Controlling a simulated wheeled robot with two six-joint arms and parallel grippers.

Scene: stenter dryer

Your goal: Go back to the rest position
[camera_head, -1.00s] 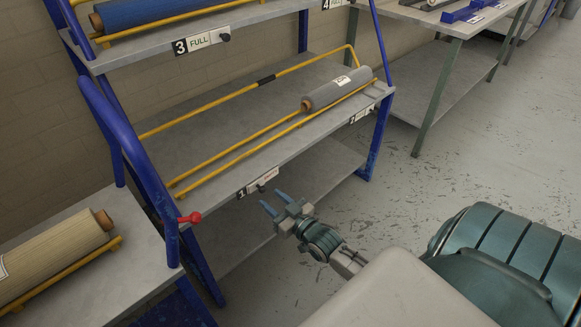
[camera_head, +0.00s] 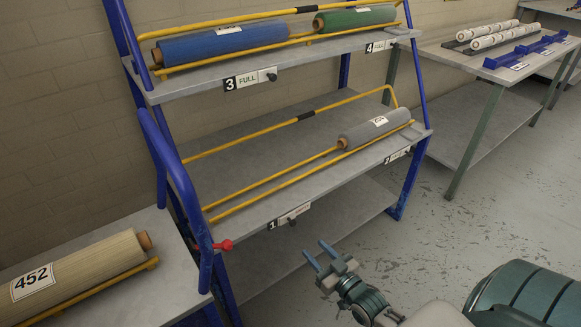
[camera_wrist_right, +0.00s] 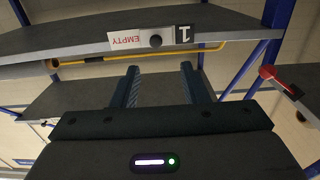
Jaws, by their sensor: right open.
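My right gripper (camera_head: 322,256) is open and empty in the head view. It is in front of the blue-framed rack, below the front edge of the middle shelf (camera_head: 330,172). In the right wrist view its two fingers (camera_wrist_right: 160,85) stand apart with nothing between them. The slot 1 label (camera_wrist_right: 150,39) reads EMPTY beyond the fingertips. My left gripper is not in view.
A grey roll (camera_head: 376,129) lies at slot 2. A blue roll (camera_head: 222,43) and a green roll (camera_head: 356,19) lie on the top shelf. A beige roll marked 452 (camera_head: 78,274) is at lower left. A red knob (camera_head: 224,245) sticks out near the rack's left post.

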